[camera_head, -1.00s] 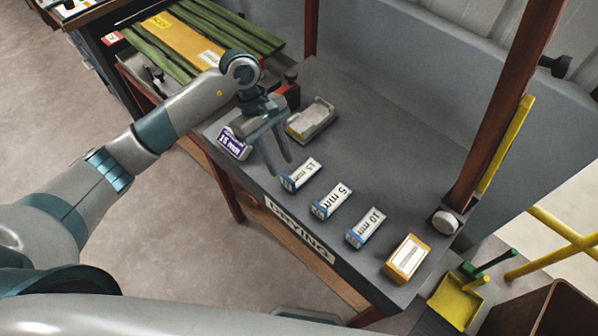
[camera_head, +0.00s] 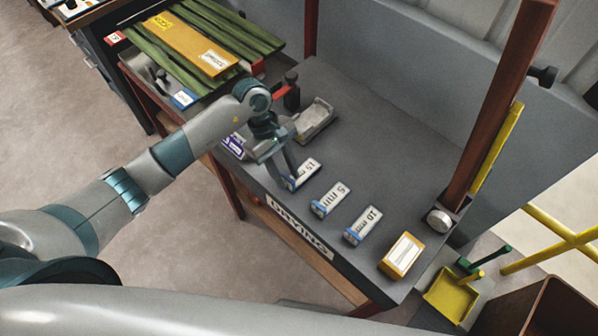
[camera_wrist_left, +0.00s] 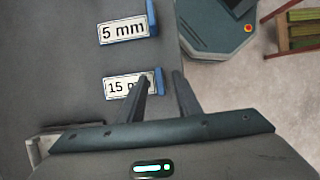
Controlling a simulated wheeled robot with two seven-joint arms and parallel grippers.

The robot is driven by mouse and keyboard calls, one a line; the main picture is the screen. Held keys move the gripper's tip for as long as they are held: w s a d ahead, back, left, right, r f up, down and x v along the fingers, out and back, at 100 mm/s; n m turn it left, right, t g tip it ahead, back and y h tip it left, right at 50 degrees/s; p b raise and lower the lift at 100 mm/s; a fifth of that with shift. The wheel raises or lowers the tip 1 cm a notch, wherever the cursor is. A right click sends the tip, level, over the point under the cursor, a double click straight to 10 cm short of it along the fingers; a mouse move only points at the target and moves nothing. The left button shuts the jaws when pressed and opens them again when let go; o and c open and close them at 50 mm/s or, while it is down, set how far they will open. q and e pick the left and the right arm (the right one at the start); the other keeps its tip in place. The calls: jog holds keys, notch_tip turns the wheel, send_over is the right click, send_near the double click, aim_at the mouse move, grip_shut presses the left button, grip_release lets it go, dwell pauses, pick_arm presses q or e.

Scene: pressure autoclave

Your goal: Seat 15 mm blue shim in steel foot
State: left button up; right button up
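The blue 15 mm shim (camera_head: 306,171), with a white label on top and a blue end, lies flat on the grey bench at the head of a row. In the left wrist view, the shim (camera_wrist_left: 121,86) has its blue end near the tips of my left gripper (camera_wrist_left: 163,78). The two fingers are apart, with one overlapping the label's edge; contact cannot be told. In the head view, my left gripper (camera_head: 284,178) hangs at the shim's left end. The steel foot (camera_head: 314,121), a grey open channel, lies behind the shim. My right gripper is not in view.
A 5 mm shim (camera_head: 331,198), a 10 mm shim (camera_head: 363,225) and a yellow box (camera_head: 402,256) continue the row. A purple 15 mm block (camera_head: 233,145) is partly behind my arm. A red post (camera_head: 497,115) stands at right. The bench (camera_head: 400,150) is clear behind the row.

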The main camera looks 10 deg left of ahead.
pick_arm(q)
jog(key=shift+x, duration=1)
grip_shut()
